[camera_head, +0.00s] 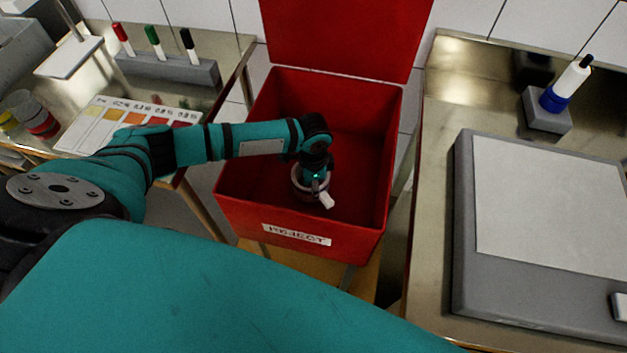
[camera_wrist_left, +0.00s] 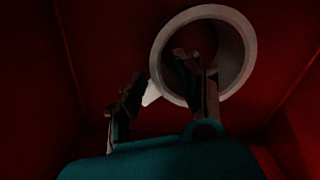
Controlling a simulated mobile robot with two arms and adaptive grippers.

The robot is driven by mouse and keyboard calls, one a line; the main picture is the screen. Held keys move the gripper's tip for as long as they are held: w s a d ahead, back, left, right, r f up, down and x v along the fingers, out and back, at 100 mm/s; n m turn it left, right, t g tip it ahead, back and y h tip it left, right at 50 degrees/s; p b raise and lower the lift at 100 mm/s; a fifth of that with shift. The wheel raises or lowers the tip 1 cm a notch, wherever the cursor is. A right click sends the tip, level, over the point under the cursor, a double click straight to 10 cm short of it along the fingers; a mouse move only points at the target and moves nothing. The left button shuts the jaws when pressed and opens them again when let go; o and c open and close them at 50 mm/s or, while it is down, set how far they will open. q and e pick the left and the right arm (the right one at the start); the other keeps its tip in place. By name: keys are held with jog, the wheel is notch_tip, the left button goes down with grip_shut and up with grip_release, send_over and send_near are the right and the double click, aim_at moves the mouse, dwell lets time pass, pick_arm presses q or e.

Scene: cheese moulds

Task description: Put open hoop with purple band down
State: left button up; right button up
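A pale open hoop (camera_wrist_left: 241,62) is inside the red reject bin (camera_head: 303,219). It also shows in the head view (camera_head: 298,187), low under my left gripper, with a dull purplish band and a white tab (camera_head: 327,200) at its side. My left gripper (camera_head: 314,178) points down into the bin. In the left wrist view, its fingers (camera_wrist_left: 161,75) straddle the hoop's wall, one outside and one within the ring. The dark picture does not show whether both press on it, or whether the hoop touches the bin floor. My right gripper is not in view.
The bin's raised red lid (camera_head: 345,35) stands behind it. A left bench holds a pen rack (camera_head: 168,72) and a colour chart (camera_head: 125,122). A right bench holds a grey slab with a pale top (camera_head: 550,200) and a blue-and-white bottle (camera_head: 566,86) in a grey block.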

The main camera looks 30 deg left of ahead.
pick_arm(q)
notch_tip(320, 180, up, 8)
jog(key=shift+r+p, duration=0.2)
jog(key=shift+p, duration=0.1)
